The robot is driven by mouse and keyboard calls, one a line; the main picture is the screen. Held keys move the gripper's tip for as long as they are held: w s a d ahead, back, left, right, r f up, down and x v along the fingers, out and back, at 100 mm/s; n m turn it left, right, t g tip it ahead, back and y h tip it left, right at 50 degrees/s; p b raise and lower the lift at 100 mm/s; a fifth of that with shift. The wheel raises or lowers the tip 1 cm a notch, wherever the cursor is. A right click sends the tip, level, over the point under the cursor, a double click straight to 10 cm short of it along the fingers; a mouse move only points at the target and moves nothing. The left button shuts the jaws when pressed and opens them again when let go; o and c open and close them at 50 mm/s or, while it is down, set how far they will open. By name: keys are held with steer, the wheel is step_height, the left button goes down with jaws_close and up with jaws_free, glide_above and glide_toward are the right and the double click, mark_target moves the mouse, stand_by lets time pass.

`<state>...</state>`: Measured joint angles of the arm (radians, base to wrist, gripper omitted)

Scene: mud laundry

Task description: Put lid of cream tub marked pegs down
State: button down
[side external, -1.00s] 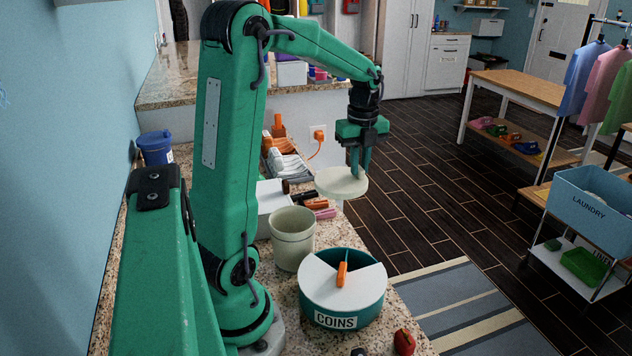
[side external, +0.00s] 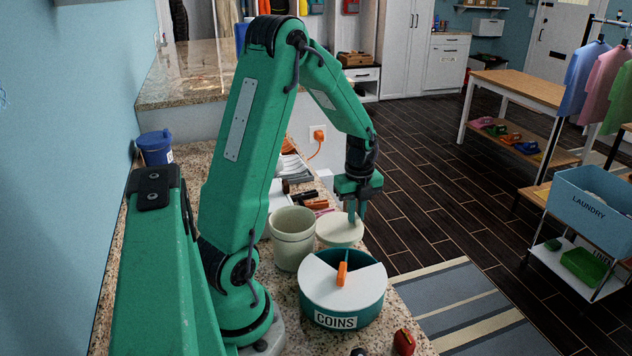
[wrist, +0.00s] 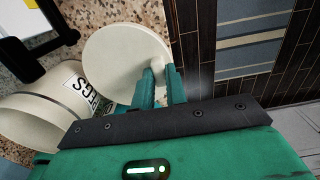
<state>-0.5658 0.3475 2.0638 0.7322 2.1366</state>
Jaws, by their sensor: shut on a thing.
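The round cream lid (side external: 339,231) is in my gripper (side external: 356,218), which is shut on its knob. In the wrist view the lid (wrist: 120,62) shows as a flat disc below my gripper (wrist: 160,72), with the knob between the fingers. The cream tub (side external: 292,240) stands upright and open on the counter, just left of the lid. In the wrist view the tub (wrist: 35,115) shows its PEGS label and open mouth. I cannot tell whether the lid touches the counter.
A teal round box (side external: 341,300) marked COINS, with an orange handle on top, stands just in front of the lid. Dark and orange objects (side external: 305,197) lie behind the tub. The speckled counter's edge (side external: 372,252) is close on the right, with the floor beyond.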

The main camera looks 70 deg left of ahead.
mark_target(355, 224)
steer(key=shift+f, duration=0.1)
steer(key=shift+f, duration=1.85)
steer(key=shift+f, duration=0.1)
steer(key=c, duration=1.4)
jaws_free()
steer(key=shift+c, duration=0.2)
step_height(355, 224, up, 12)
steer(key=shift+r, duration=0.1)
steer(key=shift+d+r, duration=0.1)
